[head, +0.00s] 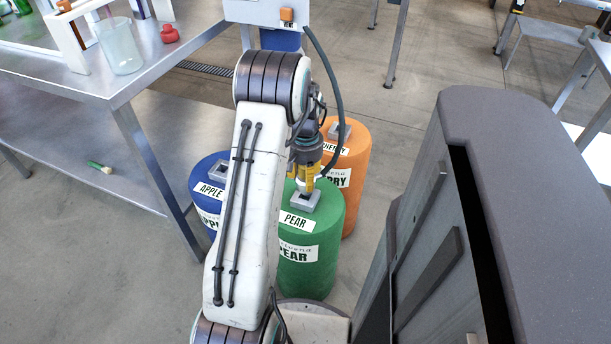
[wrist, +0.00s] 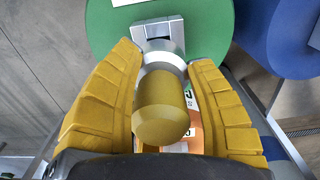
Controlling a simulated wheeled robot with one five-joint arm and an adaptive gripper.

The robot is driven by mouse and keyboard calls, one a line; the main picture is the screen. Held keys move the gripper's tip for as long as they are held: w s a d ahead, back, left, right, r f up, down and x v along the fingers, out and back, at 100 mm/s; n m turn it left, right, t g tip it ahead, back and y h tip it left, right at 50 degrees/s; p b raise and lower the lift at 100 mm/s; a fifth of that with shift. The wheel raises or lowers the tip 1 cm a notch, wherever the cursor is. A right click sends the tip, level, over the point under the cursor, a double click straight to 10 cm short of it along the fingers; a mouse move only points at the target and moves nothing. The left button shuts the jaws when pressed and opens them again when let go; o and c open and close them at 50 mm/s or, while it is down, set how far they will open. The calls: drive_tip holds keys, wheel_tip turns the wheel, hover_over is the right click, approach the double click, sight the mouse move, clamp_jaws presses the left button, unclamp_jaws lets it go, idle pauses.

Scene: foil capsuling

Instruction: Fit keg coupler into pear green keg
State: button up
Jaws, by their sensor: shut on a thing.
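The green PEAR keg (head: 320,222) stands upright in front of me, with a grey square fitting (head: 304,203) on its top. The keg's green top also fills the upper part of the wrist view (wrist: 110,25), with the fitting (wrist: 157,30) just beyond the coupler. My gripper (head: 305,174) is directly over this fitting, pointing down. Its yellow fingers are shut on the keg coupler (wrist: 162,108), a brass-coloured cylinder with a silver collar. The coupler's lower end is close to the fitting; I cannot tell whether they touch.
A blue APPLE keg (head: 203,182) stands left of the green one, and an orange CHERRY keg (head: 354,165) behind it, to the right. A steel table (head: 100,75) with a glass beaker (head: 119,47) is at left. A dark grey cabinet-like body (head: 500,160) fills the right.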

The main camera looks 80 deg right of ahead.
drive_tip(key=shift+f+b, duration=1.3)
drive_tip(key=shift+f, duration=0.6)
idle(0.5)
drive_tip(key=o, duration=1.3)
drive_tip(key=shift+c, duration=0.2)
wheel_tip(320, 180, up, 12)
idle(0.3)
